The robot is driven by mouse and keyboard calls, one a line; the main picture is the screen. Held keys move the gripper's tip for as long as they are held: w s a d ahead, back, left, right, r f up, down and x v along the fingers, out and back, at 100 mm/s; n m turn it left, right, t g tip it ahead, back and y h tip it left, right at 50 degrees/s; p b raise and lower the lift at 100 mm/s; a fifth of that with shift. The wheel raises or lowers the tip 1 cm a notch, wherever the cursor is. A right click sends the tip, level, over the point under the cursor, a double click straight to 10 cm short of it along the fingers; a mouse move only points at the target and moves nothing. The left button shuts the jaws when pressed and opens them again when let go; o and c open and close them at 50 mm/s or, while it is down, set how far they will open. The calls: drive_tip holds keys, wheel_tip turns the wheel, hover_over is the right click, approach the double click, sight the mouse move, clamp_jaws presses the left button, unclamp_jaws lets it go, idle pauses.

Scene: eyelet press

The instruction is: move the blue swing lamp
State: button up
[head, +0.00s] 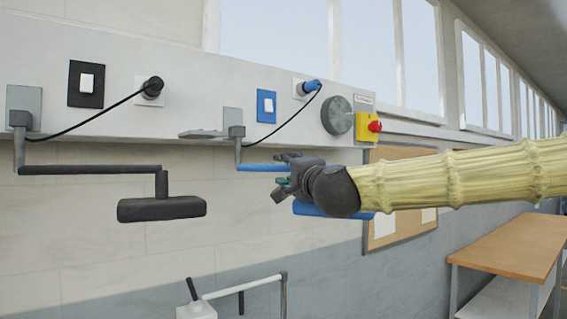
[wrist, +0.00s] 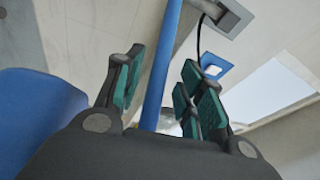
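The blue swing lamp hangs from a grey wall bracket (head: 233,120). Its thin blue arm (head: 258,167) runs right, and its blue head (head: 308,209) is partly hidden behind my gripper. My gripper (head: 285,172) is at the lamp's arm. In the wrist view, the gripper's teal-padded fingers (wrist: 160,85) are open. The blue lamp arm (wrist: 164,55) passes between them, with a gap visible on both sides. The blue lamp head (wrist: 38,115) lies to the left of the fingers in the wrist view.
A black swing lamp (head: 162,208) hangs at the left. Above are a black switch (head: 86,84), a blue switch (head: 266,106), plugs with cords, a grey dial (head: 337,115) and a red emergency button (head: 375,126). A wooden-topped table (head: 510,244) stands at right. A white rail (head: 243,286) is below.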

drive_tip(key=shift+p+x, duration=0.4)
drive_tip(key=shift+x, duration=1.05)
clamp_jaws()
